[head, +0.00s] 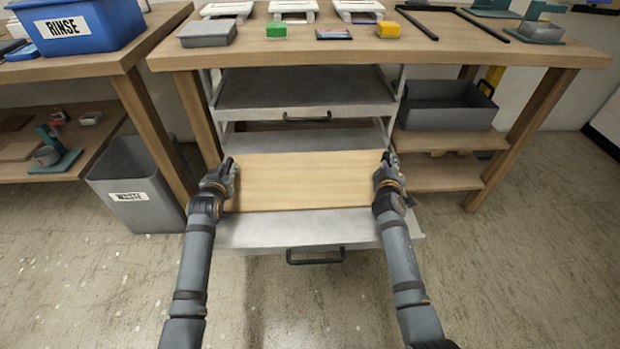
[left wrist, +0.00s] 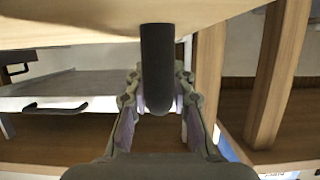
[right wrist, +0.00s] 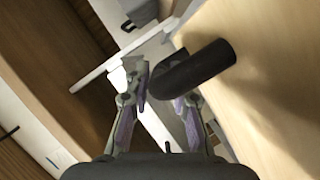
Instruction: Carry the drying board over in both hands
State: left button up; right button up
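The drying board (head: 305,180) is a flat pale wooden board, roughly level, over the pulled-out lower drawer (head: 262,229) in the head view. Whether it touches the drawer is hard to tell. My left gripper (head: 224,172) is at its left end and my right gripper (head: 385,168) at its right end. In the left wrist view, the fingers close on both sides of a black handle (left wrist: 158,65) under the board's edge (left wrist: 80,22). In the right wrist view, the fingers are around another black handle (right wrist: 200,68) beside the board (right wrist: 275,75), which looks tilted there.
A wooden bench (head: 440,62) stands behind, with a grey box, green and yellow blocks and frames on top. An upper drawer (head: 300,92) is under it. A grey bin (head: 135,190) is left, a dark crate (head: 445,108) right. The floor at right is clear.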

pick_arm(q)
grip_shut()
pick_arm(e)
grip_shut()
pick_arm(q)
jog(key=shift+r, duration=0.15)
pick_arm(e)
jog(key=shift+r, duration=0.15)
